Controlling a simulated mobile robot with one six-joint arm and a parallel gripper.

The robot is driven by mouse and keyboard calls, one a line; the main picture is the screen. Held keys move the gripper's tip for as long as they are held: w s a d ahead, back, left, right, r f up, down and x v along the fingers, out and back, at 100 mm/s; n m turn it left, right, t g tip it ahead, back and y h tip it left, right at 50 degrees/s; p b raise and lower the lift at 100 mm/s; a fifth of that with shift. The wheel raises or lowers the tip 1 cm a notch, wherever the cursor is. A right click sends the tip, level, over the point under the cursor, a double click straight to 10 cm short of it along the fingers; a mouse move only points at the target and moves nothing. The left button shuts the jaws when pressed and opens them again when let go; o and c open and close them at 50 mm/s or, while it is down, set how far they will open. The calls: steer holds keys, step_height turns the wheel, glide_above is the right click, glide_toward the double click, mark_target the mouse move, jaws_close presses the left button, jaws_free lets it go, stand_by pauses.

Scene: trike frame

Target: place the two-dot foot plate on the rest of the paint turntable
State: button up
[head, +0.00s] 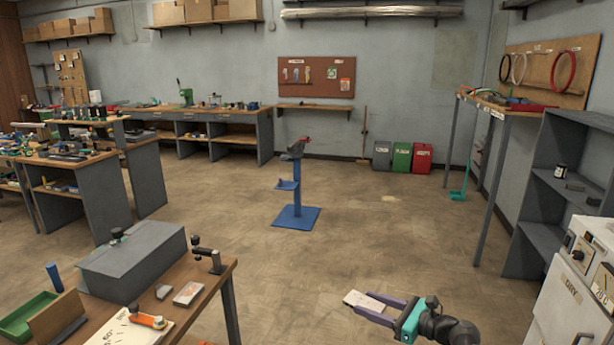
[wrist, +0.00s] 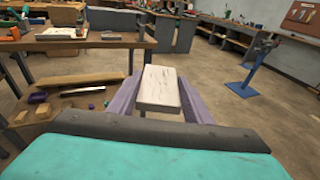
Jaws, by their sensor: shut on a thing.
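My gripper (head: 366,302), with purple fingers and a teal body, is shut on a pale flat plate (head: 357,299). It holds the plate above the open floor, in the lower right of the head view. In the wrist view the plate (wrist: 159,88) sits between the two fingers (wrist: 160,95) and sticks out past their tips. Its top is whitish with faint dark marks; I cannot make out dots on it. I cannot pick out the paint turntable or its rest with certainty in either view.
A wooden bench (head: 212,300) at lower left holds a grey box (head: 135,262), a green tray (head: 25,318) and another pale plate (head: 187,294). A blue stand (head: 297,217) rises mid-floor. A white cabinet (head: 575,310) marked DRY and a grey shelf (head: 545,205) are at right. Floor between is clear.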

steer(key=shift+s+a+r+n+g+y, duration=0.1)
steer(key=shift+s+a+n+g+y, duration=0.2)
steer(key=shift+s+a+g+y, duration=0.2)
steer(key=shift+d, duration=0.1)
